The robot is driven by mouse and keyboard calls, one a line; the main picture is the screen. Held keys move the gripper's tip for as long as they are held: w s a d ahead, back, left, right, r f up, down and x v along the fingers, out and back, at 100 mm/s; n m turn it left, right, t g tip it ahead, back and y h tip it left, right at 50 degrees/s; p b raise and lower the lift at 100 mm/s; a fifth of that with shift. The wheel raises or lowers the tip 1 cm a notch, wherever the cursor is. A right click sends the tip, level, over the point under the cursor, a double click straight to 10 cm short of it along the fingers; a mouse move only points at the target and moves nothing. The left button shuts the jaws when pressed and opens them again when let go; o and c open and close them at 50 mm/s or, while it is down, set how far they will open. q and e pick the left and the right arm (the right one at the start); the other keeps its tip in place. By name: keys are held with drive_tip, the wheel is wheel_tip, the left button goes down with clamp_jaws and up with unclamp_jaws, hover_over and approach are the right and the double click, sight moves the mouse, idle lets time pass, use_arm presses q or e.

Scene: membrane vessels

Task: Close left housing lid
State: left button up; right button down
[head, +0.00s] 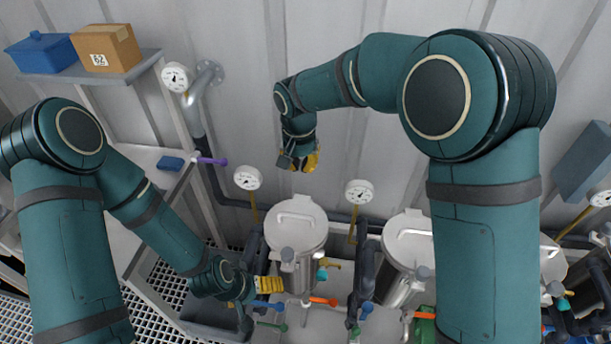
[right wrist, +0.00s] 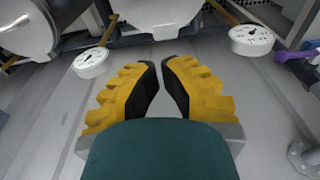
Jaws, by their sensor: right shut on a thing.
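The left housing (head: 301,277) is a steel vessel in the middle of the head view. The lid also shows at the top of the right wrist view (right wrist: 158,14). My right gripper (head: 311,161) is behind and above the lid, near the wall, visibly apart from it. In the right wrist view, its yellow fingers (right wrist: 158,65) lean together at the tips; what they hold cannot be made out. My left gripper (head: 270,285) is beside the housing's left side, its opening unclear.
A second lidded housing (head: 408,240) stands to the right. Gauges (head: 248,178) and (head: 359,192) rise on yellow stems behind the housings. Coloured valve handles (head: 323,301) crowd the front. A shelf at the left holds a blue box (head: 40,52) and a cardboard box (head: 106,47).

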hover_over(300, 221)
drive_tip(key=w, duration=0.4)
wheel_tip(300, 221, down, 8)
drive_tip(key=s+f, duration=0.1)
drive_tip(key=f, duration=0.2)
drive_tip(key=shift+s+d, duration=0.2)
drive_tip(key=shift+s, duration=0.2)
drive_tip(key=shift+s+a+f+p, duration=0.1)
drive_tip(key=shift+s+f+p, duration=0.25)
drive_tip(key=shift+f, duration=0.2)
drive_tip(key=shift+s+a+f+b, duration=0.1)
drive_tip(key=shift+s+f+b, duration=0.4)
drive_tip(key=shift+f+b, duration=0.4)
drive_tip(key=shift+s, duration=0.25)
